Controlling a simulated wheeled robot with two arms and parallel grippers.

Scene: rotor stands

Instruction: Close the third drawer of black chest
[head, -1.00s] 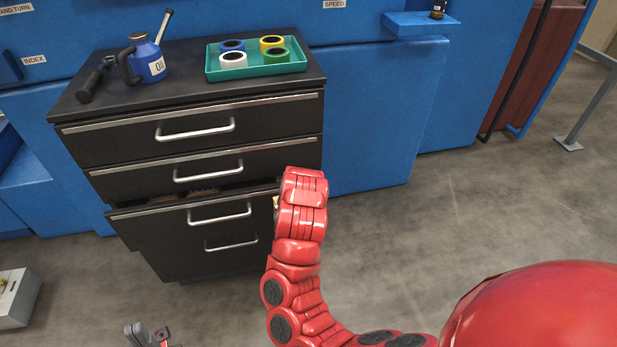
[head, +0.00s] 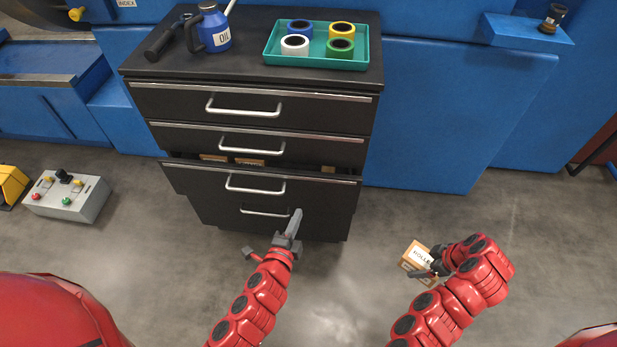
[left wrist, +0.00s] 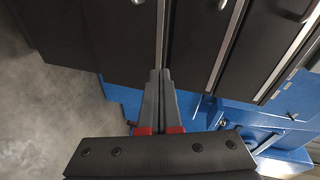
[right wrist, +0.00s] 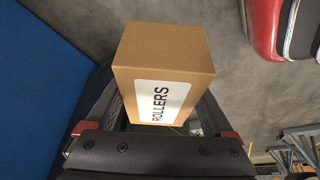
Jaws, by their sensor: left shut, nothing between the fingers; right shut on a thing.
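The black chest (head: 360,125) stands against the blue machine. Its third drawer (head: 210,182) is pulled out a little, and cardboard boxes (head: 250,161) show in the gap above its front. The drawers above look shut. My left gripper (head: 296,214) is shut and empty, just in front of the chest's lower front, right of the lowest handle; I cannot tell if it touches. In the left wrist view its fingertips (left wrist: 160,73) point at the dark drawer fronts. My right gripper (head: 428,268) is shut on a cardboard box labelled ROLLERS (head: 415,257), also in the right wrist view (right wrist: 165,60), away from the chest.
On the chest top are a blue oil can (head: 212,32), a dark tool (head: 163,42) and a teal tray (head: 364,62) with several tape rolls. A grey control box (head: 85,200) is on the floor at left.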

